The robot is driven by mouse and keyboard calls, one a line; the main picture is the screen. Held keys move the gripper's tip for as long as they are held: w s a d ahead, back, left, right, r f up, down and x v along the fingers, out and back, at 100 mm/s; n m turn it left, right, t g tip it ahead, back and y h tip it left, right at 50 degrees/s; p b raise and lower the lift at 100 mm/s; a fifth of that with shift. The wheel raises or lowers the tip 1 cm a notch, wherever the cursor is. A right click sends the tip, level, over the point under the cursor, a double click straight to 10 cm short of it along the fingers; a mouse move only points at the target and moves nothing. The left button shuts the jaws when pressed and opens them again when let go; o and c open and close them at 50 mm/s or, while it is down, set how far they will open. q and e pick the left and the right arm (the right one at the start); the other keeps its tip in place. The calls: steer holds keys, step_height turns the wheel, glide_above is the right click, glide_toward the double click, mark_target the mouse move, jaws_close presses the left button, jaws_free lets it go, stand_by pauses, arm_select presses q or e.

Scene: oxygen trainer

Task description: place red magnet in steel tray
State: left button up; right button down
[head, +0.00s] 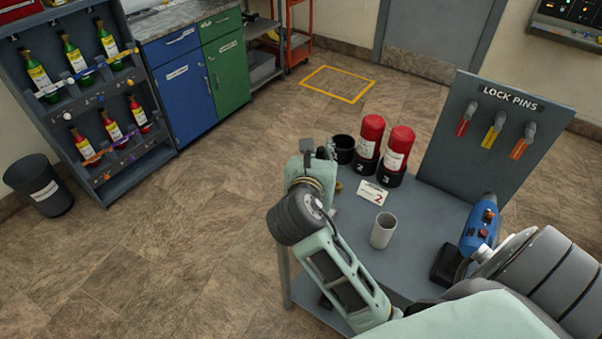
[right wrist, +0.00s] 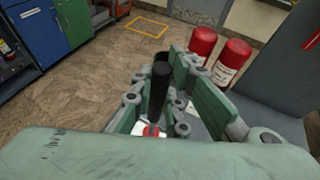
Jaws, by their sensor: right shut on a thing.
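My right gripper (head: 326,153) is at the far left corner of the grey table, near a black holder. In the right wrist view its green fingers (right wrist: 180,92) are closed around a dark, rod-like thing (right wrist: 158,90). Part of that thing is hidden by the fingers, so I cannot tell if it is the red magnet. A red and white patch (right wrist: 152,130) shows below it, and I cannot tell what it belongs to. I cannot make out a steel tray in either view. My left gripper is not in view.
The grey table (head: 425,222) bears a black holder (head: 343,149), two red cylinders (head: 371,136) in numbered holders, a card (head: 373,192), a grey cup (head: 383,231) and a blue tool (head: 479,228). A lock-pin board (head: 481,160) stands behind.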

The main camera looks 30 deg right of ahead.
steer(key=w+a+f, duration=0.2)
steer(key=w+f, duration=0.4)
steer(key=f, duration=0.2)
steer(key=shift+w, duration=0.25)
steer(key=shift+f+p, duration=0.1)
steer(key=shift+p, duration=0.2)
steer(key=c, duration=1.7)
jaws_free()
